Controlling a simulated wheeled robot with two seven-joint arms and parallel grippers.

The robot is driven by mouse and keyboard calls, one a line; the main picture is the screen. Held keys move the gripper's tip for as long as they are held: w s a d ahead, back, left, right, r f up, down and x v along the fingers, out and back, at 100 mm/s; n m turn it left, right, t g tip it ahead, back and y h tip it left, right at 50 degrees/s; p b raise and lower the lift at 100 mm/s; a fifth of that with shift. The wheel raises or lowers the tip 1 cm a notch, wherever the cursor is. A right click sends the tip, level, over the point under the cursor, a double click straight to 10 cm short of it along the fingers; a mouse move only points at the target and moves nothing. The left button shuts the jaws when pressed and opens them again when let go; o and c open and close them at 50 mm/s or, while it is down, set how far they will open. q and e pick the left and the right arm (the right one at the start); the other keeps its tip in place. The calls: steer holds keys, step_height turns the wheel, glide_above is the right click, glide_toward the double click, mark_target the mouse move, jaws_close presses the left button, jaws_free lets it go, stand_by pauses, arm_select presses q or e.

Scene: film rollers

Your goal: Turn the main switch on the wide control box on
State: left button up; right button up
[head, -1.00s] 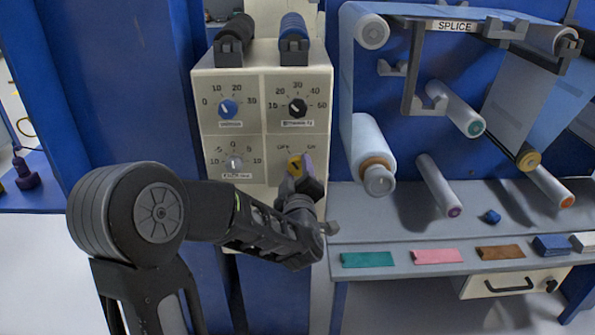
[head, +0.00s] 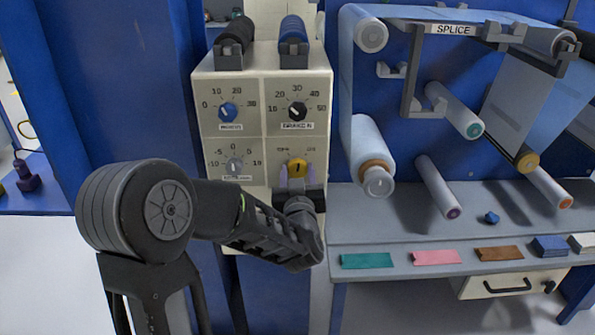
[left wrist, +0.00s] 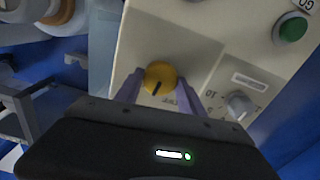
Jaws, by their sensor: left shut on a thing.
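The wide control box (head: 262,132) is a cream panel with several dials, at the centre left of the head view. Its main switch is a yellow knob (head: 297,167) at the lower right of the panel, between OFF and ON labels. The knob's dark mark points about straight up, between the labels. My left gripper (head: 297,176) reaches it from below, its purple fingers shut on either side of the knob. The left wrist view shows the yellow knob (left wrist: 160,76) between the fingertips of my left gripper (left wrist: 159,90). My right gripper is not in view.
A blue dial (head: 228,112), a black dial (head: 297,111) and a grey dial (head: 235,167) share the panel. A green button (left wrist: 292,29) shows in the left wrist view. A white film roller (head: 370,148) stands out just right of the box, above a grey shelf (head: 400,230).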

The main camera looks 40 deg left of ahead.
arm_select(q)
steer(key=m+p, duration=0.2)
steer(key=m, duration=0.3)
steer(key=shift+m, duration=0.3)
stand_by(0.4)
steer(key=o, duration=1.4)
steer(key=shift+c, duration=0.2)
steer(key=shift+d, duration=0.1)
